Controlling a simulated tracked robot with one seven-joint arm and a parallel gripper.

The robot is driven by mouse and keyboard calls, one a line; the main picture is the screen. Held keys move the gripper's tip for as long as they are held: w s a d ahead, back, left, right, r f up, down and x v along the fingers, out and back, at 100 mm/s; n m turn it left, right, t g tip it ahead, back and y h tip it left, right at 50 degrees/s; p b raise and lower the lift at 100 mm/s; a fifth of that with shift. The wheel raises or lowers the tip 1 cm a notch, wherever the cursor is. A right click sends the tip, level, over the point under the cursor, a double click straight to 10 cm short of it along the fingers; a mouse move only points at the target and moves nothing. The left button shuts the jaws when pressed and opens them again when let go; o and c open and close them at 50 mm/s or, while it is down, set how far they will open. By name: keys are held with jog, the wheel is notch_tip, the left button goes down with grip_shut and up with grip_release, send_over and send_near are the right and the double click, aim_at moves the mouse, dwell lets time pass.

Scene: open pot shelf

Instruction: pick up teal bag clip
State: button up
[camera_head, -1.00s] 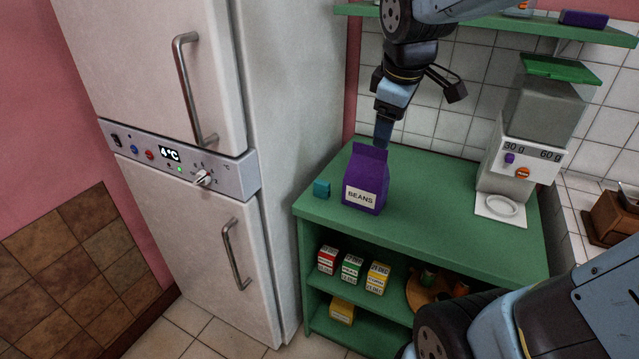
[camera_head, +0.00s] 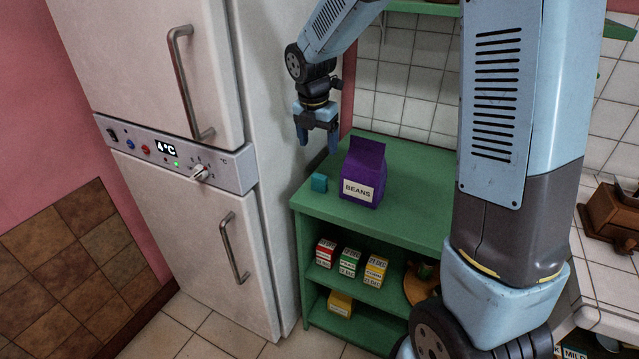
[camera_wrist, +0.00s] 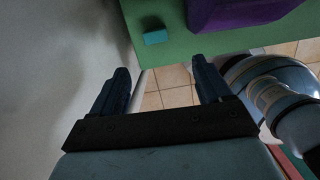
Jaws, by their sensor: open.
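The teal bag clip (camera_head: 319,183) is a small block on the green shelf top, near its left front corner, just left of the purple bag of beans (camera_head: 364,172). In the wrist view the clip (camera_wrist: 155,37) lies at the upper middle, ahead of the fingers and apart from them. My gripper (camera_head: 318,146) points down above the clip, near the fridge side. Its two fingers are apart with nothing between them; in the wrist view my gripper (camera_wrist: 168,88) frames floor tiles.
The white fridge (camera_head: 270,90) stands close on the left of the green shelf (camera_head: 415,222). The purple bag stands upright close to the clip. Several small cartons (camera_head: 349,262) stand on the shelf below. A brown grinder (camera_head: 612,215) is at the right.

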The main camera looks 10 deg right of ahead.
aim_at(319, 176)
jog(key=f, duration=0.3)
jog(key=w+f, duration=0.1)
jog(key=f, duration=0.5)
jog(key=shift+w+d, duration=0.15)
jog(key=shift+d, duration=0.1)
jog(key=shift+w+d+f, duration=0.1)
jog(key=shift+w+f, duration=0.1)
jog(key=shift+f, duration=0.6)
jog(key=shift+w+f, duration=0.25)
jog(key=shift+f, duration=0.6)
jog(key=shift+w+d+f, duration=0.1)
jog(key=shift+w+f, duration=0.1)
jog(key=shift+f, duration=0.6)
jog(key=c, duration=1)
